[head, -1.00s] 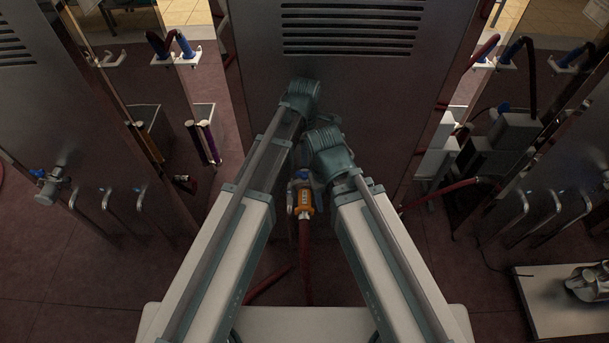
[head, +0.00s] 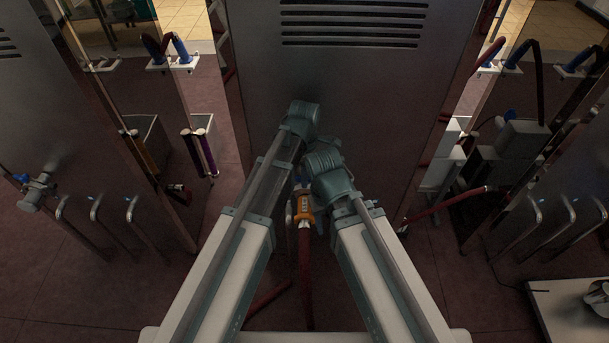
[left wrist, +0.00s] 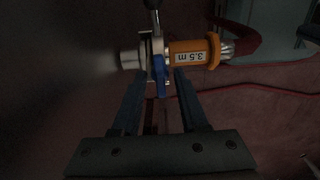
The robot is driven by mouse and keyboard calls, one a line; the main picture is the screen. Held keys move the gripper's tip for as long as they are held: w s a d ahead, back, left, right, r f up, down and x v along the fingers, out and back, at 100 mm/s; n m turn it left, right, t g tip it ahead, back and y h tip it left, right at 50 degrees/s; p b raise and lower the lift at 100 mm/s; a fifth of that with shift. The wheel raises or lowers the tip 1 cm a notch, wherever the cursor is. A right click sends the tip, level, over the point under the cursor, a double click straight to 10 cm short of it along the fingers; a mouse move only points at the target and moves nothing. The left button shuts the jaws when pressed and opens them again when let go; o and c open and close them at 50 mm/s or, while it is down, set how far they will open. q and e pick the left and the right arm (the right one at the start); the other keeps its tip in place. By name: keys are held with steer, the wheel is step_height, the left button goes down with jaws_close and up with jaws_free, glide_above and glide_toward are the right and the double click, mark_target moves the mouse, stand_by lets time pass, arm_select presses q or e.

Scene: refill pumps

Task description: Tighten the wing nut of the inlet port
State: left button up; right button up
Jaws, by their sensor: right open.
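The inlet port (left wrist: 130,60) is a short metal stub on the dark panel. A clamp with a blue wing nut (left wrist: 160,76) sits where it meets an orange hose collar (left wrist: 188,54) marked "3.5 m". The collar also shows in the head view (head: 305,207), with a dark red hose (head: 306,260) running from it. In the left wrist view my left gripper (left wrist: 157,75) is open, its fingers on either side of the wing nut with gaps visible. My right gripper (head: 312,180) is open near the collar's upper end, mostly hidden by its wrist.
The tall metal panel (head: 360,90) with vent slots stands close ahead of both arms. Panels with handles (head: 95,208) stand at left and right. Hoses hang on a rack (head: 172,62) at left. A white table (head: 560,310) is at lower right.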

arm_select(q)
jaws_close()
